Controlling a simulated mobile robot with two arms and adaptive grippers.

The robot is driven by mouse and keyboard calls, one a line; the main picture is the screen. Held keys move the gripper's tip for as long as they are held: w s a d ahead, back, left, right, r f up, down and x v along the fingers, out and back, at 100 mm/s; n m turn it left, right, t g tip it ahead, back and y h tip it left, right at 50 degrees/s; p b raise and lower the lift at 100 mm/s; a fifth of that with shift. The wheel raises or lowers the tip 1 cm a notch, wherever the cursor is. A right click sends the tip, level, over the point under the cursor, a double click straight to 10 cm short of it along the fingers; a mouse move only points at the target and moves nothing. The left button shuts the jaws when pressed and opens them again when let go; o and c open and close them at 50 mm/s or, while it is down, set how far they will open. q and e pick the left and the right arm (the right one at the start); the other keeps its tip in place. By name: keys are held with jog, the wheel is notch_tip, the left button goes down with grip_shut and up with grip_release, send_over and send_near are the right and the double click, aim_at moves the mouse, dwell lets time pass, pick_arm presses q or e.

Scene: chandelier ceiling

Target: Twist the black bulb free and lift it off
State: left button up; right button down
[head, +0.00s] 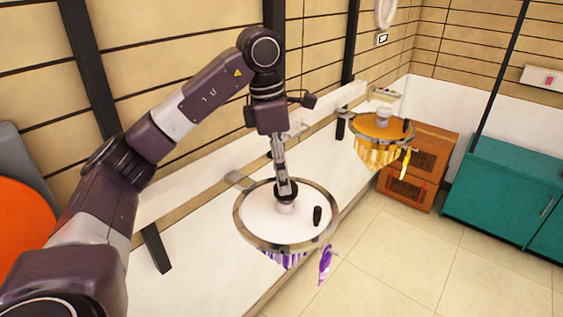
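A round white chandelier plate (258,221) with a metal rim and purple hanging pieces sits at the middle of the head view. At its centre a dark round piece, which looks like the black bulb (290,195), sits on a pale socket (285,208). My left gripper (284,188) points down from above with its fingertips at this dark piece. The fingers overlap it, so I cannot tell whether they are closed on it. My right gripper is not in view.
A small black upright piece (317,215) stands on the plate's right side. An orange chandelier (365,126) with a pale central piece (383,115) is behind. Brown boxes (423,150) and a teal cabinet (505,190) stand at right. The tiled floor (410,265) in front is clear.

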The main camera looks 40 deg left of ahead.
aim_at(286, 196)
pick_arm(q)
jog(key=f, duration=0.3)
jog(key=f+p, duration=0.1)
jog(key=f, duration=0.1)
jog(key=shift+w+d, duration=0.2)
jog(key=shift+w, duration=0.1)
jog(key=shift+f, duration=0.3)
jog(key=shift+d+f, duration=0.15)
jog(key=shift+f, duration=0.05)
jog(key=c, duration=1.2)
jog(key=shift+c, duration=0.3)
jog(key=n, duration=0.3)
jog(key=shift+n+t, duration=0.3)
jog(key=shift+n, duration=0.1)
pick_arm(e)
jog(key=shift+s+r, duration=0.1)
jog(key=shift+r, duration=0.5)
